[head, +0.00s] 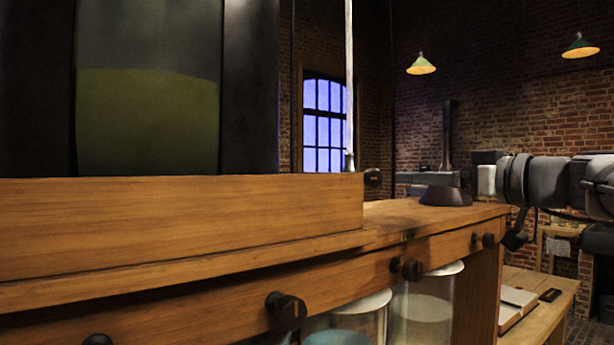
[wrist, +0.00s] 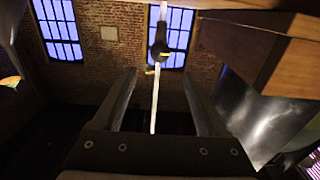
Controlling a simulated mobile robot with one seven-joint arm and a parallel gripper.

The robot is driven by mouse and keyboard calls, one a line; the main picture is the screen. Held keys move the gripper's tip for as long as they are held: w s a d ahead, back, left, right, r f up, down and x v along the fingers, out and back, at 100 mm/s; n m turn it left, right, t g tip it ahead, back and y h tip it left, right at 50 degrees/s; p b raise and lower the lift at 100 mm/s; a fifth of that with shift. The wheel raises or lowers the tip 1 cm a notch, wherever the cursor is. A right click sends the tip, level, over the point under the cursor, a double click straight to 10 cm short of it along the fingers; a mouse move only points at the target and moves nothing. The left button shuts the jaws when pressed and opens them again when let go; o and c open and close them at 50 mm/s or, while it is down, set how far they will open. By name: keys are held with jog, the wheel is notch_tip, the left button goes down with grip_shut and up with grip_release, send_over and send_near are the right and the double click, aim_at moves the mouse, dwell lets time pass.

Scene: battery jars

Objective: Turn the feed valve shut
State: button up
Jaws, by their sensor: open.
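A thin pale pipe (head: 349,80) runs down at the end of the wooden ledge in the head view. A small dark knob (head: 372,177) beside its foot appears to be the feed valve. In the wrist view the pipe (wrist: 154,105) shows between my fingers, with a dark fitting (wrist: 159,45) beyond the fingertips. Its handle is too small to make out clearly. My gripper (head: 398,178) reaches in from the right, just right of the knob. In the wrist view my gripper (wrist: 160,75) is open and empty, with its fingers apart from the fitting.
A dark-framed tank (head: 150,120) stands on the wooden bench (head: 180,225) at left. A dark stand with a conical base (head: 446,196) is close to my gripper. Black knobs (head: 286,310) stick out from the bench front. Glass jars (head: 422,305) stand below.

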aim_at(377, 177)
jog(key=p+x, duration=0.1)
jog(key=x, duration=1)
jog(key=shift+w+a, duration=0.15)
jog(key=shift+w, duration=0.05)
grip_shut()
